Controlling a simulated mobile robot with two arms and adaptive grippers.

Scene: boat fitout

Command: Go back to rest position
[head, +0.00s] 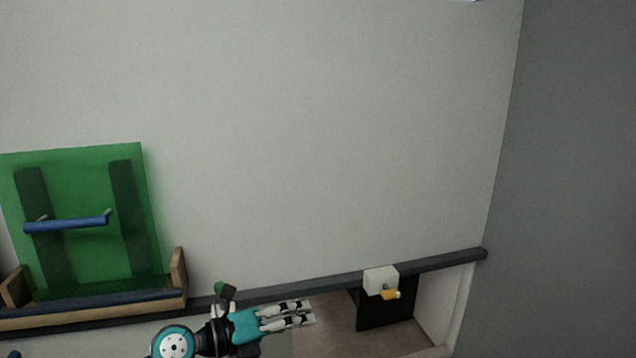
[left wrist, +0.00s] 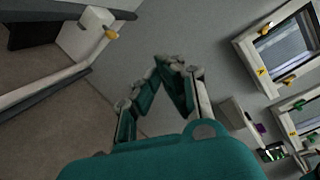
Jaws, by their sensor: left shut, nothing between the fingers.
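My left gripper (head: 308,312) is at the bottom middle of the head view, in front of the dark rail and left of the opening under it. Its fingers are shut and hold nothing. In the left wrist view the gripper (left wrist: 172,62) shows with its fingertips together against the grey wall. My right gripper is in neither view.
A white block with a yellow part (head: 381,281) sits on the dark rail (head: 440,263), right of my left gripper. A green panel with a blue bar (head: 85,190) stands at the left in a wooden tray (head: 180,280). The left wrist view shows window frames (left wrist: 240,45) at right.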

